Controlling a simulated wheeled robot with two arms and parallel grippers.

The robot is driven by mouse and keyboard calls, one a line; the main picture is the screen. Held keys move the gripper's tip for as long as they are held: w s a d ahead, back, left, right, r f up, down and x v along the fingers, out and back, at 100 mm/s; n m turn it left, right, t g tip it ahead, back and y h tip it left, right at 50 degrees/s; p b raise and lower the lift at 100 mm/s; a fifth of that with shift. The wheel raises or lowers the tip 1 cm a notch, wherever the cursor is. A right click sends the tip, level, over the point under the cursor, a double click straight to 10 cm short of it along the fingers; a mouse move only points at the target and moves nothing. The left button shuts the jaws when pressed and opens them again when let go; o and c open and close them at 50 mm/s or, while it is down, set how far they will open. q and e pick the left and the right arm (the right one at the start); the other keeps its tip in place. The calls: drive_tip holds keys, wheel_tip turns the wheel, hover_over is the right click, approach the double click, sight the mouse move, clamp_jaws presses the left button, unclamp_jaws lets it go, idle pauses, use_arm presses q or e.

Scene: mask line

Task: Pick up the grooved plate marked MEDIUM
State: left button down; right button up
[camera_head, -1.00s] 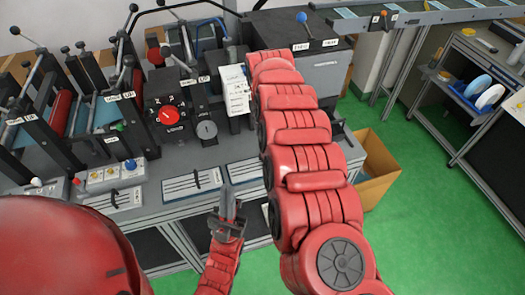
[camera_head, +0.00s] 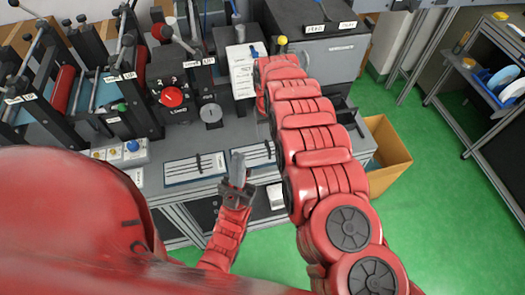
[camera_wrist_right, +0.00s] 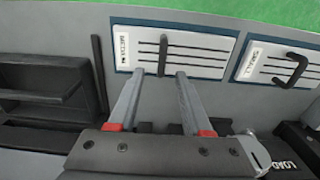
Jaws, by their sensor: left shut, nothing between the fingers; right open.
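Two white grooved plates with dark handles lie side by side on the bench. In the right wrist view, one plate (camera_wrist_right: 203,50) is straight ahead of my right gripper (camera_wrist_right: 160,75), with a small label that seems to read MEDIUM. In the head view my arm hides this gripper. My left gripper (camera_head: 237,172) is shut and empty, in front of the bench plates (camera_head: 190,170).
Machines with rollers and a red dial (camera_head: 172,97) stand along the bench's back left. A grey machine (camera_head: 330,60) is behind my right arm. A cardboard box (camera_head: 388,160) stands on the green floor at right. A shelf rack (camera_head: 480,75) is farther right.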

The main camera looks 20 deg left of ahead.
sight(268, 145)
drive_tip(key=shift+s+f, duration=0.1)
drive_tip(key=shift+f, duration=0.05)
drive_tip(key=shift+f+p, duration=0.35)
drive_tip(key=shift+f, duration=0.05)
drive_tip(key=shift+s+d+f+p, duration=0.1)
drive_tip(key=shift+s+f+p, duration=0.05)
drive_tip(key=shift+f+p, duration=0.5)
wheel_tip(268, 145, down, 2)
drive_tip(key=shift+s+d+f, duration=0.1)
drive_tip(key=shift+d+f, duration=0.05)
drive_tip(key=shift+s+f, duration=0.1)
drive_tip(key=shift+f, duration=0.5)
drive_tip(key=shift+r, duration=0.1)
drive_tip(key=c, duration=0.3)
clamp_jaws()
